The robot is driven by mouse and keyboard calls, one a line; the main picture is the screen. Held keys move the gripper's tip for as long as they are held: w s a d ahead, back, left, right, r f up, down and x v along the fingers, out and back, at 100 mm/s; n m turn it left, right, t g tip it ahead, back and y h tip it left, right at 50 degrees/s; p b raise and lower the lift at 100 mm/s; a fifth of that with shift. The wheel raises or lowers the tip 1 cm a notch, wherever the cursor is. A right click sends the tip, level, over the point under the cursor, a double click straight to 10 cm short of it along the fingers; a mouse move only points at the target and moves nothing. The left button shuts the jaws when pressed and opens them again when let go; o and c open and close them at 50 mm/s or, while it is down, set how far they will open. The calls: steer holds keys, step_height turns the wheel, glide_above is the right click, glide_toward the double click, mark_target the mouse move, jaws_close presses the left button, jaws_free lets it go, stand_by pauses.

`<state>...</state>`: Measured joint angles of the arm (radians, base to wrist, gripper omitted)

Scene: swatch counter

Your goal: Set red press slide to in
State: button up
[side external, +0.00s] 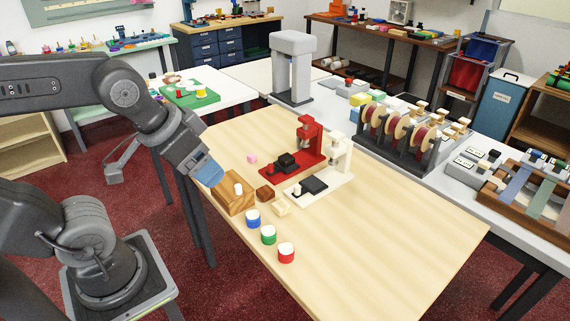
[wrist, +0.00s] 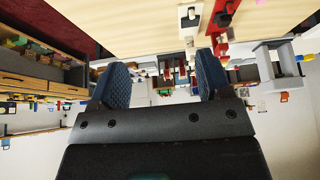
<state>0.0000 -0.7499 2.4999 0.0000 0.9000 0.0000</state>
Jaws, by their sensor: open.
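The red press (side external: 310,135) stands on its long red base on the light wooden table (side external: 400,250). A black block, seemingly its slide (side external: 287,162), sits on the base, out in front of the upright post. In the wrist view the red press (wrist: 222,22) shows at the top edge, upside down and partly cut off. My gripper (side external: 208,174) is at the table's left side, apart from the press and above the wooden block. Its two blue fingers are spread with nothing between them in the wrist view (wrist: 162,80).
A white press (side external: 342,160) stands close beside the red one. The wooden block (side external: 236,203) with a white peg, a pink cube (side external: 252,158), a brown piece (side external: 265,194) and blue, green and red-banded pots (side external: 286,253) lie nearby. The table's right front is clear.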

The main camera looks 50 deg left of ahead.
steer(key=shift+c, duration=0.8)
steer(key=shift+w+a+r, duration=0.15)
steer(key=shift+w+r, duration=0.05)
steer(key=shift+w, duration=0.15)
steer(key=shift+c, duration=0.7)
steer(key=w, duration=0.2)
steer(key=w+a+r+n, duration=0.1)
steer(key=w, duration=0.1)
steer(key=w+a+n+g, duration=0.1)
steer(key=w, duration=0.2)
steer(key=shift+a+r, duration=0.25)
steer(key=shift+r, duration=0.05)
steer(key=c, duration=0.5)
steer(key=shift+o, duration=0.2)
steer(key=n+g, duration=0.5)
steer(key=n, duration=0.2)
glide_above(270, 165)
step_height(270, 165, down, 16)
step_height(270, 165, down, 14)
steer(key=shift+w+r, duration=0.1)
steer(key=shift+r, duration=0.15)
